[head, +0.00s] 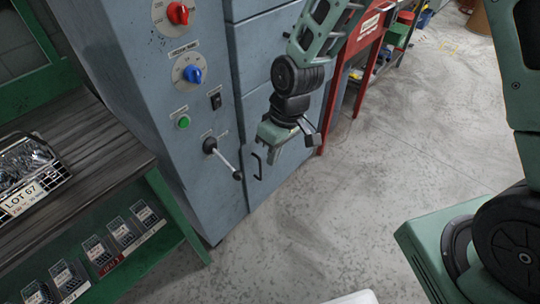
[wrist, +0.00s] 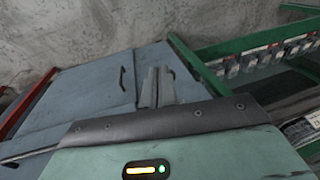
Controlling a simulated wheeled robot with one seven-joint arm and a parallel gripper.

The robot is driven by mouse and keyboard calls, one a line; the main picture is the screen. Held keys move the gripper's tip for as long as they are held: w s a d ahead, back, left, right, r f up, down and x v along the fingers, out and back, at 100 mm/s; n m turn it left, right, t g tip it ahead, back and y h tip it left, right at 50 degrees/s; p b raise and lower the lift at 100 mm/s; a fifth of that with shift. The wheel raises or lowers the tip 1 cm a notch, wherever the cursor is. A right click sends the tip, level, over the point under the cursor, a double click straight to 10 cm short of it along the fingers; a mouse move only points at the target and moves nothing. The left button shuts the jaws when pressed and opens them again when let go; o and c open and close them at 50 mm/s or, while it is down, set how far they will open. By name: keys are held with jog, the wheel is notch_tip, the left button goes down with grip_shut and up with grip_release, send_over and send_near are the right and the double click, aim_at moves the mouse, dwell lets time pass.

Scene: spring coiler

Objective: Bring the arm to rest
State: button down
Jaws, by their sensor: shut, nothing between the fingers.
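My gripper (head: 280,136) hangs from my arm in front of the blue-grey machine cabinet, near the upper middle of the head view. It is in the air, apart from the cabinet front as far as I can tell, and it holds nothing. In the wrist view its two grey fingers (wrist: 157,86) are together, beyond the green gripper body. The fingertips are hard to make out in the head view.
The cabinet (head: 205,105) carries a red knob (head: 178,13), a blue knob (head: 193,74), a green button (head: 183,122) and a lever (head: 226,161). A green-framed bench (head: 95,130) with a wire basket (head: 28,172) stands left. A red stand (head: 350,60) is behind. Floor (head: 340,210) is clear.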

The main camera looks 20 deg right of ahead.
dwell(0.4)
jog(key=s+d+r+h, duration=0.1)
jog(key=s+d+r, duration=0.1)
jog(key=s+r, duration=1.4)
jog(key=shift+s+r+n+h, duration=0.3)
jog(key=shift+s+h, duration=0.1)
jog(key=shift+s, duration=0.8)
